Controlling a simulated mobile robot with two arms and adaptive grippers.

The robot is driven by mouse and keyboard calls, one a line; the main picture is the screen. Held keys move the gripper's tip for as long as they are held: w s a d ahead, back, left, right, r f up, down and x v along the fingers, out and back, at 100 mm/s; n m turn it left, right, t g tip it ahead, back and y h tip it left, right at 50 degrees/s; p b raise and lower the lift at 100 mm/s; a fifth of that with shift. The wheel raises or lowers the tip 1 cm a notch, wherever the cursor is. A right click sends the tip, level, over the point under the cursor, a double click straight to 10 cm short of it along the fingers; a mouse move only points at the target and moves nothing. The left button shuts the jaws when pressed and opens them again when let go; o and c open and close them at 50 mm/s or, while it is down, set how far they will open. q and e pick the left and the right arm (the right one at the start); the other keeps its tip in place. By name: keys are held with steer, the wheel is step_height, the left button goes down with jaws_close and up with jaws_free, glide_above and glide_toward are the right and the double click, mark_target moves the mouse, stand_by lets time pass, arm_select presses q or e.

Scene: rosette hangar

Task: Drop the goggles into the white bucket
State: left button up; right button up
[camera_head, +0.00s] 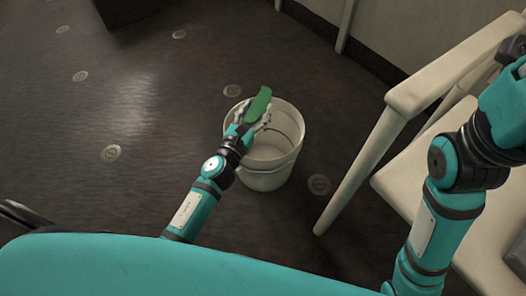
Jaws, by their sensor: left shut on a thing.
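The white bucket (268,178) stands upright on the dark floor in the middle of the head view, with its mouth open upward. My left gripper (257,117) is over the left part of the bucket's mouth and is shut on a green thing, which I take for the goggles (259,104). The goggles look like a small green curved piece, held above the rim. The gripper hides part of the bucket's rim and inside; the part of the inside that shows looks empty. My right arm comes up at the right edge, and its gripper is out of view.
A cream chair (415,172) with armrest and leg stands just right of the bucket. A pale wall (395,35) runs along the back right. A dark box-like thing (122,10) is at the top left. The floor left of the bucket is clear, with round flush discs.

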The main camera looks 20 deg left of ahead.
arm_select(q)
steer(key=o, duration=1.2)
steer(key=shift+o, duration=0.2)
steer(key=s+a, duration=0.1)
steer(key=s, duration=1.1)
steer(key=shift+a, duration=0.35)
